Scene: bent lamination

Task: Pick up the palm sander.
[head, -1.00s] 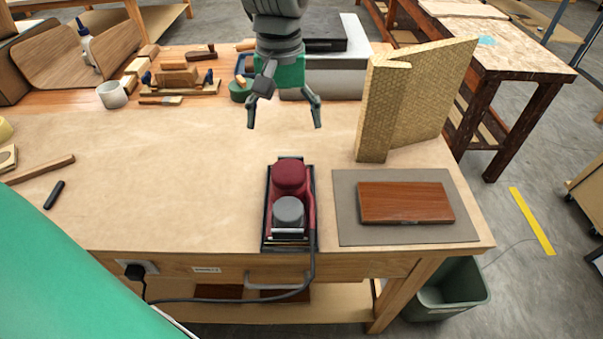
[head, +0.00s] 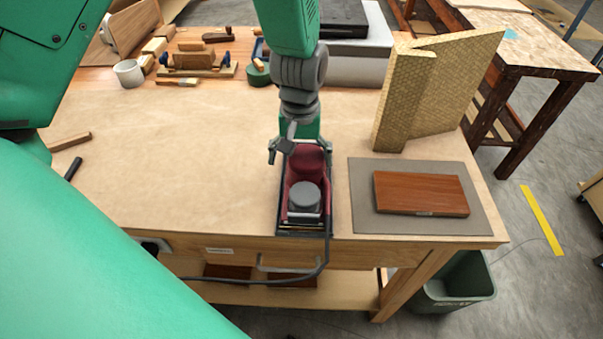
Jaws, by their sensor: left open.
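The palm sander (head: 304,195) is dark red with a grey round cap. It sits on a dark base near the front edge of the workbench (head: 190,190), with its cord hanging over the edge. My left gripper (head: 300,151) is open at the sander's far end, with one finger toward each side of the red body's back. I cannot tell whether the fingers touch it. The gripper and wrist hide part of the far end. My right gripper is not in view.
A reddish-brown board (head: 421,193) lies on a grey mat (head: 362,222) right of the sander. A tan angled block (head: 440,90) stands behind it.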

